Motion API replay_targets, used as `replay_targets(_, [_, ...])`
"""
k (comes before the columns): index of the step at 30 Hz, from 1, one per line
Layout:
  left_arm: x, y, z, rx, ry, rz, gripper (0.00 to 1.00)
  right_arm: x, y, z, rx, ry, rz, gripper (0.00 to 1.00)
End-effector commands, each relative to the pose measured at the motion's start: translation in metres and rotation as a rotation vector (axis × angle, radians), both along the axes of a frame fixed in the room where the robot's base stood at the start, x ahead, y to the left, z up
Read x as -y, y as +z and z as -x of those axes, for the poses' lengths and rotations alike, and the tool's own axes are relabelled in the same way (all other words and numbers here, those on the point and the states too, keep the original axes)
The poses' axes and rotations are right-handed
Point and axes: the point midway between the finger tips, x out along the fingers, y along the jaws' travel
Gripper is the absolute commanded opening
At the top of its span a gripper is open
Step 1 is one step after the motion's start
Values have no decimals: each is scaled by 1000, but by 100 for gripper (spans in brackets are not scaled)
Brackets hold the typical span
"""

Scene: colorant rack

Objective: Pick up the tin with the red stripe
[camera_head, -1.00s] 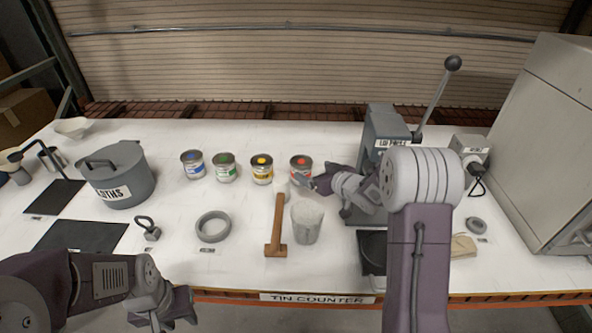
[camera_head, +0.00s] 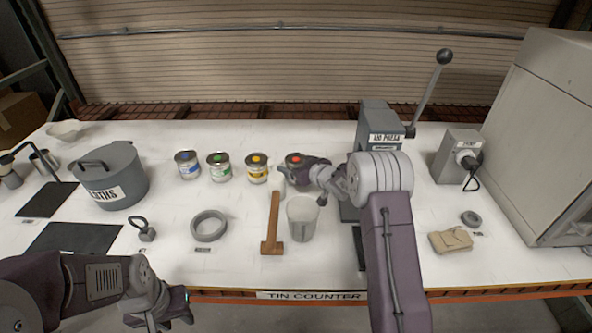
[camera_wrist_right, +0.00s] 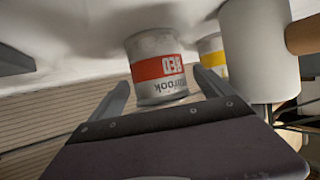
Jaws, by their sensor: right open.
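The tin with the red stripe (camera_wrist_right: 158,68) shows in the right wrist view, with its label upside down, between and just beyond the fingertips. In the head view its red-marked lid (camera_head: 293,158) shows while my right gripper (camera_head: 300,174) hides much of its body. My right gripper (camera_wrist_right: 161,82) is open, a finger on each side of the tin; I cannot tell whether either touches it. The yellow-striped tin (camera_head: 257,168) stands to its left in the head view. My left gripper (camera_head: 172,310) is low at the left front, its jaws unclear.
Green (camera_head: 219,167) and blue (camera_head: 187,165) tins continue the row leftward. A grey lever press (camera_head: 380,125) stands to the right. The counter around the grey ring (camera_head: 209,226) is fairly clear.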

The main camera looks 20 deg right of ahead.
Motion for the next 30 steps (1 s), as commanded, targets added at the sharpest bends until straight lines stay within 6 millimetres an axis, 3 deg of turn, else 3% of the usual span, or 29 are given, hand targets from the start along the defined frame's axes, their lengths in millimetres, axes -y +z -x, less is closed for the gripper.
replay_targets(8, [0, 0, 0, 0, 0, 0, 36, -2, -3, -7, 0, 0, -1, 91])
replay_targets(17, [0, 0, 0, 0, 0, 0, 36, -2, -3, -6, 0, 0, 0, 12])
replay_targets(30, [0, 2, 0, 0, 0, 0, 36, -2, 5, -7, 2, 2, 1, 12])
